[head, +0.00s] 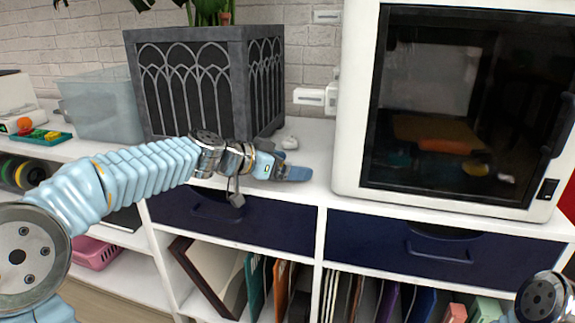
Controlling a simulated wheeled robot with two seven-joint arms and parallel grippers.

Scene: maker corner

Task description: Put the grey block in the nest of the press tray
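My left gripper (287,164) is over the white counter, in front of the dark arched planter box and left of the white machine. Its two blue fingers look apart, and I see nothing held between them. A small light-grey thing (289,141) lies on the counter just behind the gripper; I cannot tell whether it is the grey block. I cannot make out a press tray or its nest. A teal tray (62,139) with yellow, red and green pieces lies at the far left. My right gripper is out of view; only part of that arm shows at the lower right.
The dark planter box (196,92) stands behind my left arm. A white machine with a dark glass door (430,110) fills the right of the counter. A clear bin (100,108) stands left of the planter. Blue drawers (265,228) and shelves of folders lie below the counter.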

